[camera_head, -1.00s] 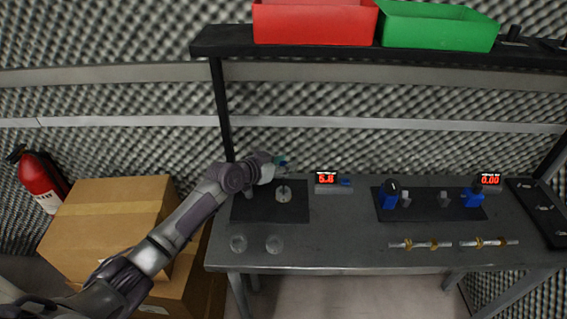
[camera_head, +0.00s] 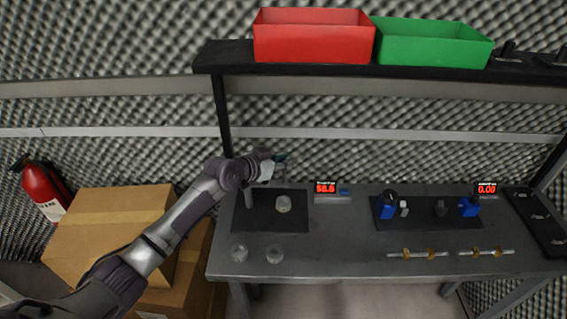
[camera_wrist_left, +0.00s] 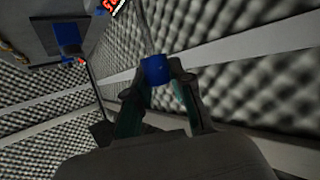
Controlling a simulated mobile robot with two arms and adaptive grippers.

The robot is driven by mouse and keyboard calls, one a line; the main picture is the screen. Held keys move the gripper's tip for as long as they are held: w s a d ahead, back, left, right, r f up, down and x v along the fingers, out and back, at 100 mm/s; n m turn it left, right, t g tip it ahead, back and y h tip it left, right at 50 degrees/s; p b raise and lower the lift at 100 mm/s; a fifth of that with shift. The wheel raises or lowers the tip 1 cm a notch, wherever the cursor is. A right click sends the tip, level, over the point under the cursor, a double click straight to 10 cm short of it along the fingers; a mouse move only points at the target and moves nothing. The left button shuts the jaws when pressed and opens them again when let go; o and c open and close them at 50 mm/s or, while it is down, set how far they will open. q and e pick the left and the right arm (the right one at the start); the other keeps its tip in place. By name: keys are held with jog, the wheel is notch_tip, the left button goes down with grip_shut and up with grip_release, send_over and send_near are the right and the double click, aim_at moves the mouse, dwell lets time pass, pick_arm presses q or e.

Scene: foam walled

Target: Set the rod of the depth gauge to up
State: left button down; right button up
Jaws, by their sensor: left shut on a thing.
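My left gripper (camera_head: 280,160) is above the dark mat (camera_head: 245,222) at the left of the bench. In the left wrist view its two fingers (camera_wrist_left: 158,88) are shut on the blue cap (camera_wrist_left: 155,70) of the depth gauge's rod. A thin grey length of the rod (camera_wrist_left: 147,38) runs on from the cap. In the head view the gripper and wrist hide most of the gauge. A pale round piece (camera_head: 284,204) sits on the mat below the gripper. The gauge's display (camera_head: 326,188) seems to read 58.6 in red. My right gripper is not in view.
Two clear round pieces (camera_head: 274,254) lie at the front left of the bench (camera_head: 340,255). A second dark mat (camera_head: 425,220) with blue and grey parts is to the right, near a display (camera_head: 486,189) reading 0.00. Red (camera_head: 312,40) and green (camera_head: 432,43) bins stand on the shelf above.

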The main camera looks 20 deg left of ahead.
pick_arm(q)
jog(key=shift+w+r, duration=0.1)
jog(key=shift+r, duration=0.15)
jog(key=c, duration=1)
grip_release()
jog(key=shift+s+a, duration=0.1)
jog(key=shift+s, duration=0.1)
jog(key=v, duration=1.1)
jog(key=shift+s+a, duration=0.2)
jog(key=shift+s, duration=0.15)
